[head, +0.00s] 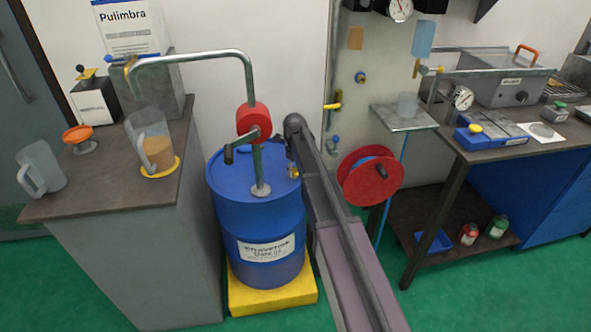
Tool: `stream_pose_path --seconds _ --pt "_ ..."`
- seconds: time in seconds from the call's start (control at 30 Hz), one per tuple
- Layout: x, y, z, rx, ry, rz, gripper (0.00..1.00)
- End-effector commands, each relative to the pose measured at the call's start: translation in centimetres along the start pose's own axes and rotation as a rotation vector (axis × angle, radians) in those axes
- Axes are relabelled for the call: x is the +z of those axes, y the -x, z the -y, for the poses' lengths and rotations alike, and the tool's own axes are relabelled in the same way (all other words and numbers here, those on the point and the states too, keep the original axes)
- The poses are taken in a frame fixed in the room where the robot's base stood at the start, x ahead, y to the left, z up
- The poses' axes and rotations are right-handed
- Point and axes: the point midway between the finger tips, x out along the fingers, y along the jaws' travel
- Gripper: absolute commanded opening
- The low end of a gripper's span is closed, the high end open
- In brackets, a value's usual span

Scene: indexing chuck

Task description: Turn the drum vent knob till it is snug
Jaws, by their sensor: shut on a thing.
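The blue drum (228,215) stands upright on a yellow base, with a hand pump (252,120) rising from its top. A small brass-coloured fitting (293,173) shows at the right edge of the drum top, right beside my arm. It may be the vent knob, but it is too small to tell. My arm reaches up from the bottom of the head view and bends at a dark joint just behind the drum's right side. My gripper cannot be made out; the arm and the pump hide that area. Whether it touches the knob does not show.
A counter (70,200) with clear jugs stands close on the left. A red hose reel (372,180) hangs to the right of my arm. A workbench (450,148) with a gauge and a metal tank is further right. Green floor (540,290) is open at the front right.

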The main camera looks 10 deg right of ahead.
Motion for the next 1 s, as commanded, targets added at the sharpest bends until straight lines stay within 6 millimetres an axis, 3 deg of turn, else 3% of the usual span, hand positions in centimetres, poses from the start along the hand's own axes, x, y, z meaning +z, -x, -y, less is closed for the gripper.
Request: stream_pose_path --seconds 0.3,0.73,0.77,0.8,0.87,1.0 --pt "-0.21 -0.06 -0.16 0.003 -0.111 -0.004 0.13" --pt "-0.22 -0.06 -0.17 0.004 -0.121 -0.004 0.13" --pt "-0.23 -0.06 -0.17 0.004 -0.121 -0.004 0.69" --pt "-0.22 -0.06 -0.17 0.003 -0.121 -0.004 0.81" --pt "-0.20 -0.05 -0.15 0.003 -0.121 -0.003 0.96" --pt "-0.12 -0.03 -0.09 0.002 -0.120 -0.002 0.96"
